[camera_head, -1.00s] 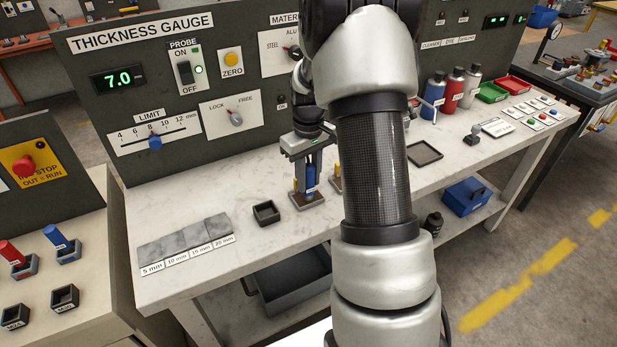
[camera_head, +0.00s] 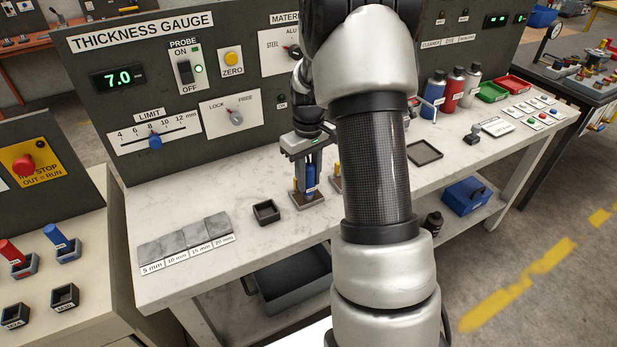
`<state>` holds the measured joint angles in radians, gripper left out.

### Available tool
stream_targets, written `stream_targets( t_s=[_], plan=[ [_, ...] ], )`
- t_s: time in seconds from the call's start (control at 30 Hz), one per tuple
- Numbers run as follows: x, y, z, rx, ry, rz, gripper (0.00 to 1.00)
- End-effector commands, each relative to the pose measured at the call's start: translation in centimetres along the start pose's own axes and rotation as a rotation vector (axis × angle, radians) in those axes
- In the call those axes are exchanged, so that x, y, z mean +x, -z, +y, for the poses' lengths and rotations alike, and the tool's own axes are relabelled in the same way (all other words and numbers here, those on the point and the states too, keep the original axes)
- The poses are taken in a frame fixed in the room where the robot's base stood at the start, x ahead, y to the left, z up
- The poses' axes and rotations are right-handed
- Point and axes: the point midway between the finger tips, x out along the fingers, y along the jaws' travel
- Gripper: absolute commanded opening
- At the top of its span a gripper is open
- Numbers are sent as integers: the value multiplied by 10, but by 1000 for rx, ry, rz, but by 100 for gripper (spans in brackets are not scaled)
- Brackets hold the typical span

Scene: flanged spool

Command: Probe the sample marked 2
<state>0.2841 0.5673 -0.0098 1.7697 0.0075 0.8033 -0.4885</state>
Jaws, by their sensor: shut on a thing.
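My gripper (camera_head: 310,167) is left of my forearm, above the bench, pointing down. Its fingers are shut around the upper part of a blue cylinder (camera_head: 311,187) with a small white label too small to read. The cylinder is upright at a dark square holder (camera_head: 309,202) with yellow posts; I cannot tell whether it is seated or slightly raised. Grey sample blocks (camera_head: 187,235) lie in a row at the front left, labelled 5, 10, 15 and 20 mm. I see no sample marked just 2. The gauge display (camera_head: 117,78) reads 7.0.
An empty black square holder (camera_head: 266,211) stands between the blocks and the gripper. The panel has a probe switch (camera_head: 186,72) with a lit green lamp, a limit slider (camera_head: 155,142) and a lock lever (camera_head: 236,117). My forearm hides part of the bench. A dark tray (camera_head: 425,153) lies at right.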

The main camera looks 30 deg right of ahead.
Motion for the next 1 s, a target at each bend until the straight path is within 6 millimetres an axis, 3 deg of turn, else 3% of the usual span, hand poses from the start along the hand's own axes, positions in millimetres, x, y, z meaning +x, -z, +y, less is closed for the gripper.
stream_targets(
  t_s=[0.27,1.0],
  plan=[
    [-5,0,0,0,1,-2,4],
    [-66,0,0,0,0,0,4]
  ],
)
